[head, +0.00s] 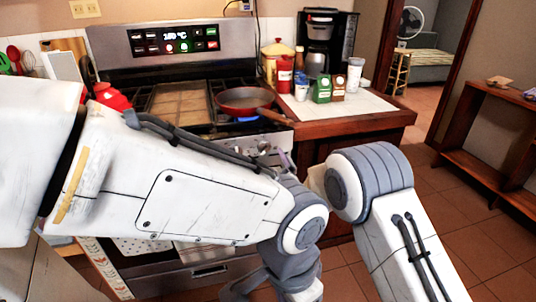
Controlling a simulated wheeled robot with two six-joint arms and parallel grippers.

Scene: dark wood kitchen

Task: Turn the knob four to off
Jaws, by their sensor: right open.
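The stove (205,55) stands at the back left, with its knobs along the front edge below the cooktop. A silvery knob (263,147) shows near the right end of that edge, under the red pan's handle. The other knobs are mostly hidden behind my left arm. My right arm comes in from the lower right, and its gripper (284,160) is at the stove's front right, close to the visible knob. It is open and mostly hidden behind my arms. I cannot tell whether it touches a knob.
A red pan (244,99) sits on the cooktop, its handle pointing right. The counter (377,109) to the right holds a coffee maker (326,45), a green box (322,89) and several containers. My left arm crosses in front of the stove. Floor is free at the right.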

